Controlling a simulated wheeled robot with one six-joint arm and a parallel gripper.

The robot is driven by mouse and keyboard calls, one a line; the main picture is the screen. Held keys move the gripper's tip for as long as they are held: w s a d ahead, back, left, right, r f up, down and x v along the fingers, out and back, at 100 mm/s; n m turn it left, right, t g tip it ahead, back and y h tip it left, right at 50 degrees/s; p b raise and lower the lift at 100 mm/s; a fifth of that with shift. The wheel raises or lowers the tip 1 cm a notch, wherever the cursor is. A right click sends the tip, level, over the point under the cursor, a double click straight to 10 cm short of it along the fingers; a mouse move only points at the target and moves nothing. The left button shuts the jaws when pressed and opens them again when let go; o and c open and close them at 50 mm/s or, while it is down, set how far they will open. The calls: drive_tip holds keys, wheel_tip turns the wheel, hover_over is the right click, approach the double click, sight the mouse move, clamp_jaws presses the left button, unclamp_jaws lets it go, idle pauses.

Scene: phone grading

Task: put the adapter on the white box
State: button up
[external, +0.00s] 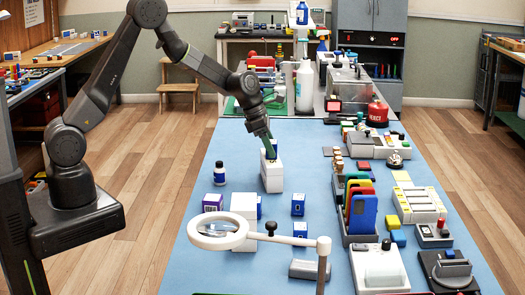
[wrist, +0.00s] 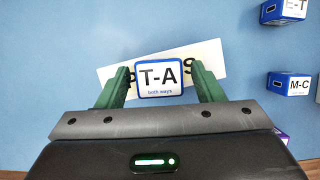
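The adapter is a small blue block with a white face marked T-A (wrist: 159,77); it shows between the green fingertips in the wrist view. My gripper (external: 268,140) is over the white box (external: 272,178), which stands upright on the blue table. The gripper (wrist: 160,80) appears shut on the adapter, with a finger on each side. The adapter (external: 271,150) is at the top of the box; whether it touches the box is hard to see. In the wrist view the white box's lettered top (wrist: 212,62) lies beneath, turned slightly against the adapter.
Other blue-and-white adapters, E-T (wrist: 284,10) and M-C (wrist: 289,84), lie to the right in the wrist view. A ring magnifier (external: 218,231) is in front, and a rack of coloured phones (external: 360,208) is right.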

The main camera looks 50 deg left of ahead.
drive_tip(key=shift+a+r, duration=0.1)
drive_tip(key=shift+r, duration=0.55)
drive_tip(key=v, duration=1.1)
drive_tip(key=shift+s, duration=0.15)
drive_tip(key=shift+o, duration=0.2)
